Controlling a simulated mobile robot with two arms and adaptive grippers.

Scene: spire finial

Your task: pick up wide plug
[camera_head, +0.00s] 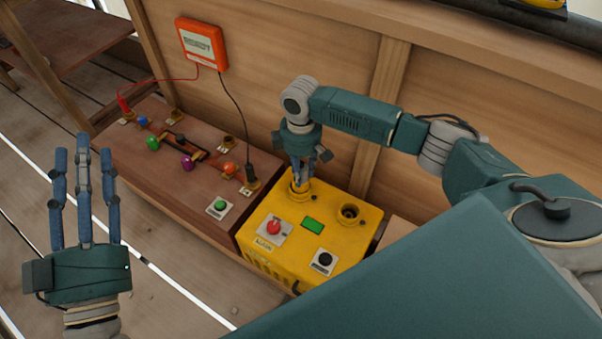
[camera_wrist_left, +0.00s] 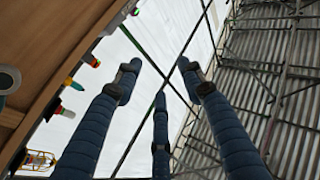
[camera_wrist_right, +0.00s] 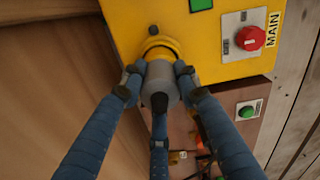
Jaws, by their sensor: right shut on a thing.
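The wide plug (camera_wrist_right: 159,84) is a grey cylinder with a dark end, seen in the right wrist view. It stands at the brass socket (camera_wrist_right: 158,47) on the yellow box (camera_head: 270,254). My right gripper (camera_head: 301,172) is shut on the plug, its fingers around the grey body. In the head view the fingers mostly hide the plug. I cannot tell how deep the plug sits in the socket. My left gripper (camera_head: 84,150) is open and empty, its fingers pointing up, away from the boxes at the left.
The yellow box carries a red button (camera_head: 273,227), a green screen (camera_head: 313,224), a black button (camera_head: 325,259) and a second, empty socket (camera_head: 349,212). A brown panel (camera_head: 190,178) with coloured knobs stands left of it. An orange box (camera_head: 203,45) with cables hangs on the wooden wall.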

